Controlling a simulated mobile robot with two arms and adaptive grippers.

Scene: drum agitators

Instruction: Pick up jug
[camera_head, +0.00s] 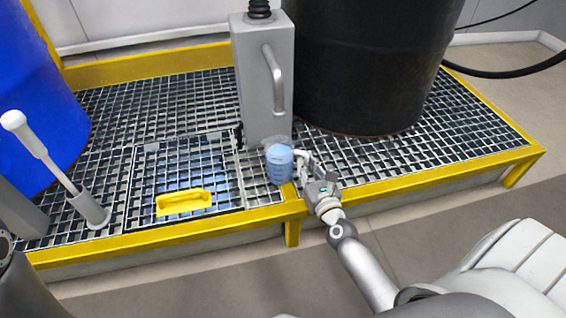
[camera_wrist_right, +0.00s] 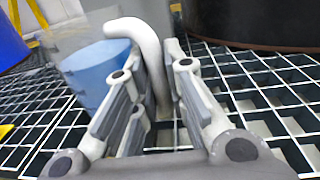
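The jug (camera_head: 279,165) has a clear body with blue contents and a light, curved handle. It stands upright on the metal grating, close in front of the grey pump housing. It also shows in the right wrist view (camera_wrist_right: 92,72), with its pale handle (camera_wrist_right: 140,35) on the right side. My right gripper (camera_head: 308,168) is at the handle side of the jug. In the wrist view its fingers (camera_wrist_right: 158,85) are apart, with the handle reaching down between them. Contact with the handle cannot be made out. My left gripper is not in view.
The grey pump housing (camera_head: 262,85) and a large black drum (camera_head: 365,65) stand just behind the jug. A blue drum (camera_head: 35,100) and a white-handled lever (camera_head: 55,165) are at left. A yellow handle (camera_head: 184,202) lies on the grating. A yellow edge (camera_head: 410,187) borders the platform.

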